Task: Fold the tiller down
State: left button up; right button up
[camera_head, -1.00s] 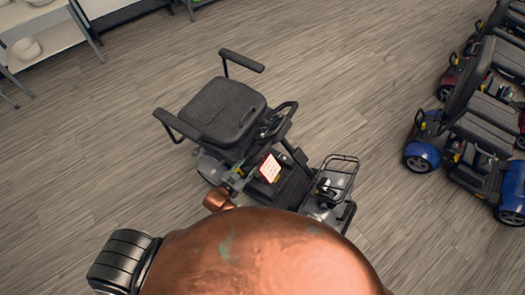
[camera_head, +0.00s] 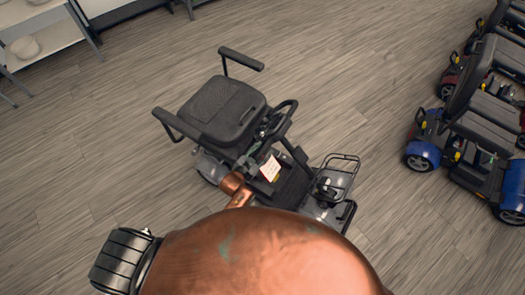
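A grey and black scooter stands alone on the floor, with its seat (camera_head: 222,112) at the upper left and a wire basket (camera_head: 339,172) at its front. Its dark tiller (camera_head: 288,130) shows with a looped handle beside the seat's front edge and seems to lean back towards the seat. A white card (camera_head: 270,168) shows below the handle. The copper end of my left arm (camera_head: 233,183) overlaps the scooter's near side, just left of the card. I cannot make out its gripper fingers or whether they touch the scooter. My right gripper is not in view.
Parked scooters stand at the right, the nearest one blue (camera_head: 421,152). A white shelf (camera_head: 38,35) stands at the top left. Wooden floor is clear between the scooter and these. My large copper body part hides the bottom middle.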

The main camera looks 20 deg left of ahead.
pick_arm(q)
grip_shut()
dwell(0.5)
